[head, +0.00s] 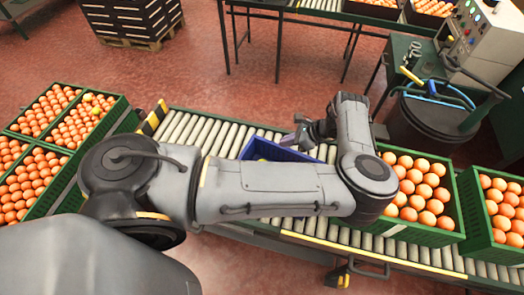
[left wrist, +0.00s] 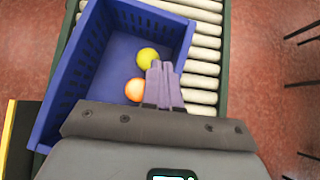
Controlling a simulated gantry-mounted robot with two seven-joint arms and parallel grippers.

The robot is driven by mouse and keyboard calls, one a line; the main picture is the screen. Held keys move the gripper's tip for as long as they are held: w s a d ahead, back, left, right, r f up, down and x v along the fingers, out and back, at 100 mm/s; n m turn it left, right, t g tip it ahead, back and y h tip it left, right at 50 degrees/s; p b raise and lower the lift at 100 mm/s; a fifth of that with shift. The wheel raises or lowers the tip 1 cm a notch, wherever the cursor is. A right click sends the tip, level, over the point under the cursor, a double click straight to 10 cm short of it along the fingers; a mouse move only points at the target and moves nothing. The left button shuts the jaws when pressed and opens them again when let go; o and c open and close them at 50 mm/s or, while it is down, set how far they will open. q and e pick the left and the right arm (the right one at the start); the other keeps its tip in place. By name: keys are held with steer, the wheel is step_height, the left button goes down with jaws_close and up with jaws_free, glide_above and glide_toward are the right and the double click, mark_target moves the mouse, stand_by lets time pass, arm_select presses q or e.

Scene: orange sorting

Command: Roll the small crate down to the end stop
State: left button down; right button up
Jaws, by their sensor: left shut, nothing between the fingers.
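The small blue crate (head: 282,153) sits on the roller conveyor, partly hidden behind my left arm in the head view. In the left wrist view the crate (left wrist: 150,22) holds a yellow-green fruit (left wrist: 148,55) and an orange one (left wrist: 135,89). My left gripper (head: 290,140) is shut and empty at the crate. In the left wrist view its fingertips (left wrist: 160,66) appear over the crate's right side; I cannot tell if they touch it. A yellow-and-black striped block (head: 152,118), which looks like the end stop, stands at the conveyor's left end.
Bare rollers (head: 205,130) lie between the striped block and the crate. A green crate of oranges (head: 456,205) stands on the conveyor to the right, with another beyond it. More full green crates stand at the left. A dark bin (head: 425,122) stands behind the line.

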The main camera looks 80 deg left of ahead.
arm_select(q)
steer(key=p, duration=0.1)
glide_toward(250, 148)
step_height(250, 148, down, 3)
steer(key=s, duration=0.1)
steer(key=s+a, duration=0.1)
steer(key=shift+s+f+p, duration=0.2)
steer(key=shift+s+p, duration=0.2)
steer(key=shift+s+a, duration=0.4)
steer(key=shift+s, duration=0.2)
arm_select(e)
steer(key=shift+s+r, duration=0.45)
steer(key=shift+r, duration=0.15)
